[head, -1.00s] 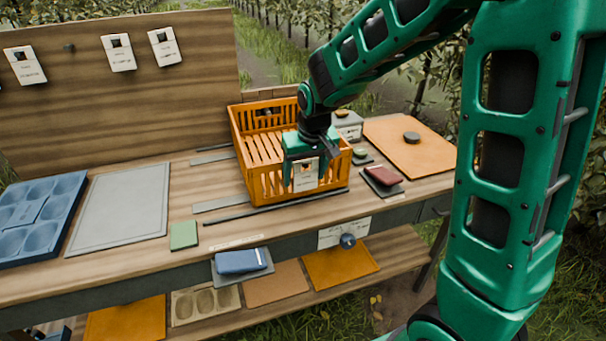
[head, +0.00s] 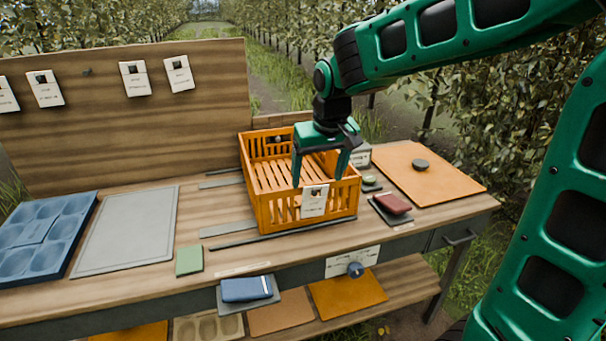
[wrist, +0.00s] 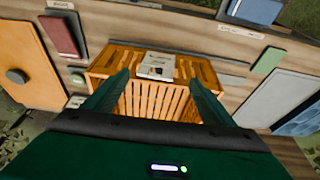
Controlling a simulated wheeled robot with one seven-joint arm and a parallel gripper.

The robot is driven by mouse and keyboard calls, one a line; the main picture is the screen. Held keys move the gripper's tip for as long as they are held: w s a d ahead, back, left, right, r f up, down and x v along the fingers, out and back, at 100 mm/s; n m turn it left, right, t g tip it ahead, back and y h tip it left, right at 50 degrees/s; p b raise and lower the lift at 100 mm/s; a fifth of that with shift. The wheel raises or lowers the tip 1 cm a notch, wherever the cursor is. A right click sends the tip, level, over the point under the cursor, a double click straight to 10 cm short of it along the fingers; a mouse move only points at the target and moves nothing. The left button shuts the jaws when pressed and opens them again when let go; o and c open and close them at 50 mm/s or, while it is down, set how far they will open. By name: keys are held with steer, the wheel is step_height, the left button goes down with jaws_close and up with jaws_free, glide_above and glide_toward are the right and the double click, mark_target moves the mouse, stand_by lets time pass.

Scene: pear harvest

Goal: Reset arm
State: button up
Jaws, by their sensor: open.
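My green arm reaches in from the right in the head view. My gripper (head: 321,178) points down above the near part of the orange slatted crate (head: 262,207). Its two fingers are apart, and nothing shows between them. In the wrist view my gripper (wrist: 158,84) has both fingers spread, with the crate (wrist: 105,60) and its slatted floor beyond them. A white label card (head: 314,201) is on the crate's near wall. The crate looks empty where I can see into it. Part of its right side is hidden behind the gripper.
The crate stands on a wooden bench. To its left are a green pad (head: 189,260), a grey mat (head: 125,230) and a blue moulded tray (head: 42,238). To its right are a dark red block (head: 393,204) and an orange board (head: 425,185). A blue block (head: 246,289) sits at the front edge.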

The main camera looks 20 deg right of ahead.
steer(key=s+d+f+m+g, duration=0.1)
steer(key=s+d+m+g, duration=0.15)
steer(key=s+d, duration=1.05)
steer(key=s+d+f+m, duration=0.1)
steer(key=s+d+m, duration=0.1)
steer(key=s, duration=0.6)
steer(key=s+d+f+m, duration=0.2)
steer(key=s, duration=0.7)
steer(key=shift+d+f+g, duration=0.15)
steer(key=shift+f+g, duration=0.1)
steer(key=shift+g, duration=0.2)
steer(key=shift+w+f, duration=0.25)
steer(key=shift+w, duration=0.45)
